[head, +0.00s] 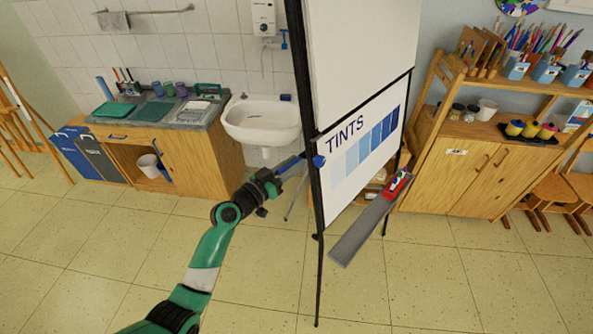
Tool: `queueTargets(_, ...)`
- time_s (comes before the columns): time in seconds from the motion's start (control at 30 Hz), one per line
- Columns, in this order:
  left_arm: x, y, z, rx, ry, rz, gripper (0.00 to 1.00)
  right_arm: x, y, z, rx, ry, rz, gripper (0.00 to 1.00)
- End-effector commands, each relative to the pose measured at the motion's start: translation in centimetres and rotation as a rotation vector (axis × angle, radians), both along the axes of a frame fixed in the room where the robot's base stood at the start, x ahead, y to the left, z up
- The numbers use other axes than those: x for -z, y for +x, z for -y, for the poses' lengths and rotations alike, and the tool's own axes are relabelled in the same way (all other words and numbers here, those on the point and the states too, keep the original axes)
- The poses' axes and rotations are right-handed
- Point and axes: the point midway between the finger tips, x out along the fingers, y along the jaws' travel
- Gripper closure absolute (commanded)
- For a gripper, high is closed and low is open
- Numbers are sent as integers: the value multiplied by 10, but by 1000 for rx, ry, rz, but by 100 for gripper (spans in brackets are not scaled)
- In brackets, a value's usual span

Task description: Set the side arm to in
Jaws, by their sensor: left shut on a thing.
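The flip chart easel stands in the middle with black posts (305,90) and a white board (362,145) showing a "TINTS" sheet of blue swatches. A short blue-grey side arm (292,162) juts left from the near post, beside a blue knob (318,161). My left gripper (279,174) is shut on this side arm, just left of the post. The fingers hide part of the bar, so its full length cannot be told. My right gripper is not in view.
A grey tray (352,238) with a red item juts forward under the board. A white sink (262,122) and a wooden counter (190,160) stand behind at left. A wooden cabinet (455,175) with paints stands at right. The floor in front is clear.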

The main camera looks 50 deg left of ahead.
Motion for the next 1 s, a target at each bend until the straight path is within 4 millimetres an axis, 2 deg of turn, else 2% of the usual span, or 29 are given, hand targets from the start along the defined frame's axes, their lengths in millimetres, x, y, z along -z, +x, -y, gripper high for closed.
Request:
queueTargets(0.17,0,0,1,2,0,-1,100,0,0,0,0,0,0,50)
queueTargets(0.2,0,0,1,2,0,-1,68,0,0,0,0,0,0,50)
queueTargets(0.37,0,0,1,2,0,-1,40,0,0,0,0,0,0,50)
queueTargets(0.73,0,-6,0,0,1,-1,40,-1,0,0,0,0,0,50)
queueTargets(0.87,0,-26,2,-1,1,-1,40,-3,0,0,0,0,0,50)
queueTargets(1.0,1,-61,4,-2,1,0,40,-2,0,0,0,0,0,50)
